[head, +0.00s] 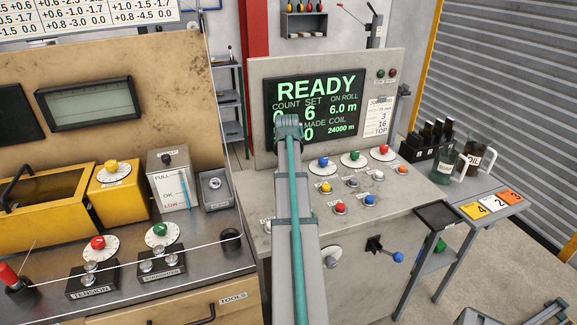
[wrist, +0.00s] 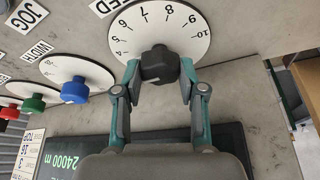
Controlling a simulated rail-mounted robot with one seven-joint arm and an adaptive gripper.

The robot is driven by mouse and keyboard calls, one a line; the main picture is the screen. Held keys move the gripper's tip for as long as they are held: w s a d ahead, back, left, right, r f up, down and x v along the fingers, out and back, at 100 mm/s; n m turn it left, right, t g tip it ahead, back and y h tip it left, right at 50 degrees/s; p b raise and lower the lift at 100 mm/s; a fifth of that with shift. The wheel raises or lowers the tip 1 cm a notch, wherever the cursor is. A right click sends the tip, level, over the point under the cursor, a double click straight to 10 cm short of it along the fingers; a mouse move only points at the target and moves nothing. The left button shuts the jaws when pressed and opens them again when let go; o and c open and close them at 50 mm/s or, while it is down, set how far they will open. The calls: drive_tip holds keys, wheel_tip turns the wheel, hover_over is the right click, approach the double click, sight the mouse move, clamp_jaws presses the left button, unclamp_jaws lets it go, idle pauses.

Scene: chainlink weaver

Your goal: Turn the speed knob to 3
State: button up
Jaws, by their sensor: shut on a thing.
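The speed knob (wrist: 159,60) is a black, faceted knob in the wrist view, on a white round dial (wrist: 143,37) with black numbers; 6 to 10 are readable. A label ending in "ED" (wrist: 75,90) lies beside the dial. My gripper (wrist: 160,72) has one finger on each side of the knob and is shut on it. In the head view my arm hides the knob and my fingertips.
Beside it are dials with blue (head: 323,161), green (head: 355,155) and red (head: 384,149) knobs. Several coloured buttons (head: 340,208) sit in front. The screen (head: 318,85) reads READY behind my arm. A yellow box (head: 112,185) stands on the left bench.

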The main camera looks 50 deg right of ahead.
drive_tip(key=shift+n+t+y, duration=0.3)
drive_tip(key=shift+n, duration=0.5)
drive_tip(key=o, duration=1.1)
drive_tip(key=shift+d, duration=0.1)
drive_tip(key=shift+r, duration=0.15)
drive_tip(key=v, duration=1.2)
